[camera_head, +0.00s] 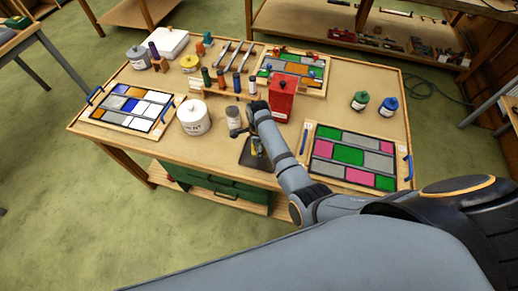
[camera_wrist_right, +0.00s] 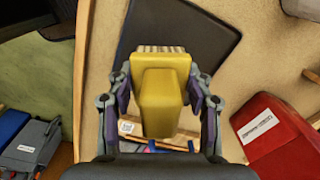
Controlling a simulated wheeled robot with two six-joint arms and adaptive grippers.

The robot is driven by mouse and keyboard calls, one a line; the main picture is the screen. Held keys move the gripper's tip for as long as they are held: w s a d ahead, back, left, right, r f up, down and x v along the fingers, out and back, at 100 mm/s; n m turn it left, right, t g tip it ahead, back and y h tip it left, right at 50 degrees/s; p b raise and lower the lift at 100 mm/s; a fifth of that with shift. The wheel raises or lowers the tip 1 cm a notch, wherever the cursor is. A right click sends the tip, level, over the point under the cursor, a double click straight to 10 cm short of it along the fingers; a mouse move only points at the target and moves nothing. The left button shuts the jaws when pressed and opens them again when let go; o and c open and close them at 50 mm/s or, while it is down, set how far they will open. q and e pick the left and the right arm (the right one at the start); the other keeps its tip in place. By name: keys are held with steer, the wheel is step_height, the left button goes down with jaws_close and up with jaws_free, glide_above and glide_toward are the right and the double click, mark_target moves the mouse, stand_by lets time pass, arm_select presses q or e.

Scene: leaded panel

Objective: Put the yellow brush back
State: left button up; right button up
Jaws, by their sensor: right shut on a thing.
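The yellow brush (camera_wrist_right: 163,92) is between the two fingers of my right gripper (camera_wrist_right: 160,80) in the right wrist view. Both fingers are against its sides, and pale bristles show at its far end. A dark mat (camera_wrist_right: 205,30) lies beyond the bristles; I cannot tell whether they touch it. In the head view, my right gripper (camera_head: 250,137) is over the dark mat (camera_head: 247,160) near the table's front edge, with a bit of yellow showing there. My left gripper is not in view.
A red box (camera_head: 282,100) stands right behind my right arm. A white pot (camera_head: 193,118) and a grey jar (camera_head: 233,117) stand to the left. A leaded panel (camera_head: 352,158) lies right, another (camera_head: 130,107) left. Several coloured upright items (camera_head: 221,79) stand behind.

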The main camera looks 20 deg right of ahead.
steer(key=f+b, duration=0.1)
steer(key=f, duration=0.1)
steer(key=w+f+b, duration=0.1)
steer(key=f, duration=0.1)
steer(key=shift+d, duration=0.2)
steer(key=shift+d+r, duration=0.15)
steer(key=shift+c, duration=0.5)
steer(key=shift+s, duration=0.15)
steer(key=o, duration=1.1)
steer(key=shift+f, duration=0.2)
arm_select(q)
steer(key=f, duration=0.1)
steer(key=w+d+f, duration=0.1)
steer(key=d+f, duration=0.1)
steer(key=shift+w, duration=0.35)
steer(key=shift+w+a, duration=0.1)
arm_select(e)
steer(key=shift+r, duration=0.1)
